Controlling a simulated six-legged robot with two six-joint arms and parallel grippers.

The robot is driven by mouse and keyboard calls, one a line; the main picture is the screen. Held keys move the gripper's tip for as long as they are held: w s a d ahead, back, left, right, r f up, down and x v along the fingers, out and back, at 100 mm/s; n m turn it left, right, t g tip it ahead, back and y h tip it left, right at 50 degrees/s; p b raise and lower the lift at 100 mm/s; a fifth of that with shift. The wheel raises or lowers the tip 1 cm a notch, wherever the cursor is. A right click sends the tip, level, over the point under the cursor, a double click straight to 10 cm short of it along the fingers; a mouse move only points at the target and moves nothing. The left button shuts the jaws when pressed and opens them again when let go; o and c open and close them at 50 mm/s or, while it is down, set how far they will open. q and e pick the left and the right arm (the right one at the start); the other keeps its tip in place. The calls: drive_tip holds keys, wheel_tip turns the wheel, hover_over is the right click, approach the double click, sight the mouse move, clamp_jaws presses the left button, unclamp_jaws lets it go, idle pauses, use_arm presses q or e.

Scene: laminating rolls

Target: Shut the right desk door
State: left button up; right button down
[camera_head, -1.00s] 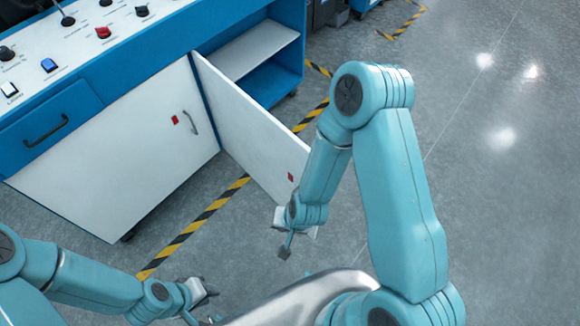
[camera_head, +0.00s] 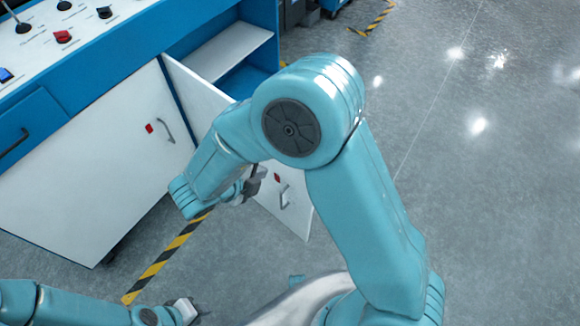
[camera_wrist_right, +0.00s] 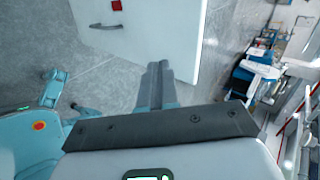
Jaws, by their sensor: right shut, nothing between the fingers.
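The right desk door (camera_head: 299,215) is a white panel standing open, jutting out from the blue desk towards the front right. Its red tag and grey handle (camera_head: 284,196) show near its free end, and my right arm hides its middle. My right gripper (camera_head: 252,186) is shut and empty in front of the door's outer face, left of the handle. The right wrist view shows its closed fingers (camera_wrist_right: 157,78) pointing towards the door (camera_wrist_right: 150,35), with no clear contact. My left gripper (camera_head: 187,309) is low at the left, its jaws too small to read.
The left desk door (camera_head: 90,165) is shut. The open compartment shows a white shelf (camera_head: 230,50). A yellow-black floor stripe (camera_head: 165,262) runs below the desk. Grey floor (camera_head: 480,200) to the right is clear.

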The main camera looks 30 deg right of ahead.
drive_tip(key=w+d+f+m+g+b, duration=0.1)
drive_tip(key=d+f+m, duration=0.1)
drive_tip(key=d+f, duration=0.4)
drive_tip(key=shift+d+b, duration=0.4)
drive_tip(key=shift+d, duration=1.55)
drive_tip(key=shift+r, duration=0.1)
